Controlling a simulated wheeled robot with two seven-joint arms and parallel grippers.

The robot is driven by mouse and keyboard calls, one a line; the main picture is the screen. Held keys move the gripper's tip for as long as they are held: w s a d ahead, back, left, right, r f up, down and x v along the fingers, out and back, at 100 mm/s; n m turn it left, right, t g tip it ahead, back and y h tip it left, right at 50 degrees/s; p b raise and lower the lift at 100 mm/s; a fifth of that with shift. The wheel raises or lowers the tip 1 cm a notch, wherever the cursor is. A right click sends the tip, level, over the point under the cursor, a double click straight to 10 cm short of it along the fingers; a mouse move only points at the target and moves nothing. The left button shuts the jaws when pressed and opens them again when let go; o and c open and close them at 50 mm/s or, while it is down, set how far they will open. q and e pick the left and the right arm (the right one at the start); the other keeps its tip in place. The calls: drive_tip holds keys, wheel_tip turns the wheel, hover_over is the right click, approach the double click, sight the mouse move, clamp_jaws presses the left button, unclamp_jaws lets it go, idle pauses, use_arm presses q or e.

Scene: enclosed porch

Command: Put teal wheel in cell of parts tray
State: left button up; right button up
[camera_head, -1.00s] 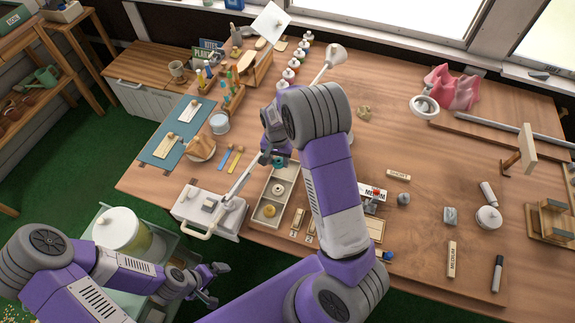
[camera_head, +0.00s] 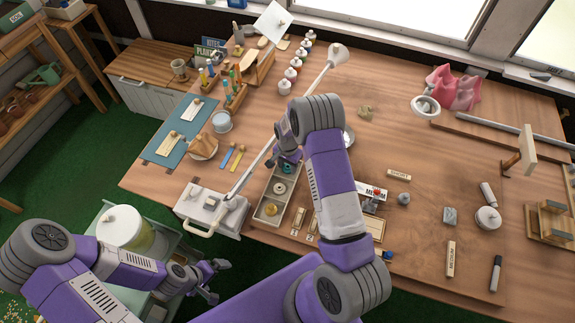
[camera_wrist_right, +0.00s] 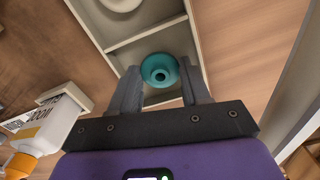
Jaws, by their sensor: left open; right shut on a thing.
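The teal wheel (camera_wrist_right: 160,62) is between the fingertips of my right gripper (camera_wrist_right: 160,88) in the wrist view, and the gripper is shut on it. The wheel appears over or in a cell of the pale parts tray (camera_wrist_right: 196,45); I cannot tell if it touches the floor. In the head view my right gripper (camera_head: 287,163) is at the tray's far end, and the arm hides part of it. My left gripper (camera_head: 212,281) is open and empty, off the table's near edge.
A white box with a handle (camera_head: 207,207) stands left of the tray, with a long pale lamp arm rising past it. A small bottle (camera_wrist_right: 45,135) is left of the gripper in the wrist view. The table's right middle has free room.

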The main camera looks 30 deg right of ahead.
drive_tip(key=shift+f, duration=0.1)
drive_tip(key=shift+f, duration=0.15)
drive_tip(key=o, duration=0.8)
drive_tip(key=shift+r, duration=0.25)
wheel_tip(320, 180, up, 12)
drive_tip(key=shift+f+p, duration=0.1)
drive_tip(key=shift+p, duration=0.3)
